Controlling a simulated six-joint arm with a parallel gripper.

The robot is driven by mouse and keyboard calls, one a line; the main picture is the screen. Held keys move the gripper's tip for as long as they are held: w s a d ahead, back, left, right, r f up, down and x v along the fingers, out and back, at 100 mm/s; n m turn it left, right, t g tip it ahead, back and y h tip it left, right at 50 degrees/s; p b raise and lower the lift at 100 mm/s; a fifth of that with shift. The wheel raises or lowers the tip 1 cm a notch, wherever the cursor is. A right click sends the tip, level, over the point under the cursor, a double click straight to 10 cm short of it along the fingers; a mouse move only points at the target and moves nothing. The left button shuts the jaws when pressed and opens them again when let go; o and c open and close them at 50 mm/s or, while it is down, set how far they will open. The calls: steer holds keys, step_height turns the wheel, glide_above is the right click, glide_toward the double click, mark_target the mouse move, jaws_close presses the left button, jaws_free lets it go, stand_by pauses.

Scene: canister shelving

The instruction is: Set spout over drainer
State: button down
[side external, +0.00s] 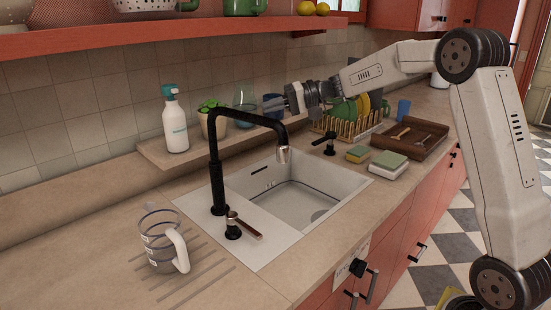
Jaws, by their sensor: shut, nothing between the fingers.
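The black spout (245,115) rises from a post behind the near-left rim of the sink (252,245). Its arm reaches right, and its metal tip (283,154) hangs over the basin. My gripper (272,104) is shut and empty, close to the spout's upper bend in the picture. I cannot tell whether it touches the spout. A black lever with a brown handle (246,226) stands by the spout's base.
A ledge behind the sink holds a spray bottle (174,122) and a potted plant (211,122). A dish rack (345,130) with plates, sponges (388,164) and a wooden tray (412,140) stand to the right. A red shelf (90,42) runs above.

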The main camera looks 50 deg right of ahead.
mark_target(258, 116)
steer(key=shift+s+a+f, duration=0.1)
steer(key=shift+a+f, duration=0.1)
steer(key=shift+a, duration=0.3)
steer(key=shift+s+a+f, duration=0.1)
steer(key=shift+a+f, duration=0.1)
steer(key=shift+a, duration=0.25)
steer(key=shift+a, duration=0.15)
steer(key=shift+s+a+m+t+h, duration=0.25)
steer(key=shift+a+m+t+h, duration=0.35)
steer(key=shift+a, duration=0.25)
steer(key=shift+s+a+m+t+h, duration=0.25)
steer(key=shift+a+m+t+h, duration=0.3)
steer(key=shift+a, duration=0.3)
steer(key=w+a+m+h, duration=0.1)
steer(key=w+a, duration=0.3)
steer(key=a, duration=0.4)
steer(key=w+a+m+t+h, duration=0.1)
steer(key=w+a, duration=0.2)
steer(key=a, duration=0.5)
steer(key=shift+w+a, duration=0.2)
steer(key=shift+w, duration=0.2)
steer(key=shift+t, duration=0.25)
steer(key=shift+s+d+r, duration=0.1)
steer(key=shift+s+r, duration=0.05)
